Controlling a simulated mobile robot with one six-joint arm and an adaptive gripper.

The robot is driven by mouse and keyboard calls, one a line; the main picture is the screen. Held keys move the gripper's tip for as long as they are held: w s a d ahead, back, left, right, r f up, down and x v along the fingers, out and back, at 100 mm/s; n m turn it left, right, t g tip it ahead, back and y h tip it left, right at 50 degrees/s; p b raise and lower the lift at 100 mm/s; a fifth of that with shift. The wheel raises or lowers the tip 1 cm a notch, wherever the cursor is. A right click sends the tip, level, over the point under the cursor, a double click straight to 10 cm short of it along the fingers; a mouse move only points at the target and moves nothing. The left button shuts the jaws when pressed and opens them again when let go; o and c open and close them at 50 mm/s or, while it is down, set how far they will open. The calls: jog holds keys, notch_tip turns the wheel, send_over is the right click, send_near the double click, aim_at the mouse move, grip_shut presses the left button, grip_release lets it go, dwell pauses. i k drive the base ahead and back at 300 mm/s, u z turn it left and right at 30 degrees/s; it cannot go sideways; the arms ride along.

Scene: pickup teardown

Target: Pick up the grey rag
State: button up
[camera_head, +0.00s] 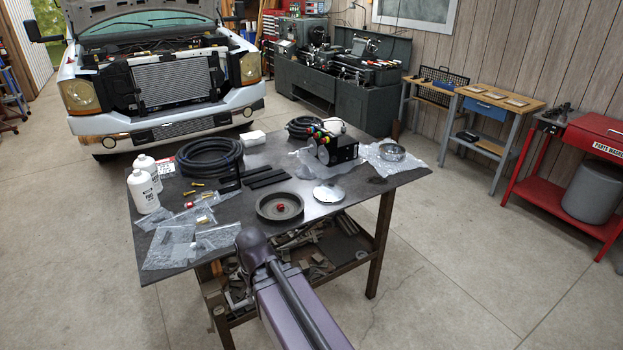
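I cannot pick out a grey rag for certain in the head view. A small pale folded item (252,138), possibly cloth, lies at the back edge of the dark work table (345,205). It looks white more than grey, and it is too small to tell what it is. My arm reaches up from the bottom of the view to the table's front edge. My gripper cannot be seen, and the arm hides part of the table's front and lower shelf.
The table holds white bottles (143,191), coiled black hose (210,158), clear plastic bags (168,247), a round pan (280,206), a metal disc (328,193) and a black pump (336,150). A pickup (165,85) stands behind. Floor is open to the right.

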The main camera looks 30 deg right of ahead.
aim_at(302, 171)
jog(key=k, duration=0.85)
jog(key=z, duration=0.3)
jog(key=i, duration=0.45)
jog(key=z, duration=0.5)
jog(key=i, duration=1.7)
jog(key=u, duration=0.25)
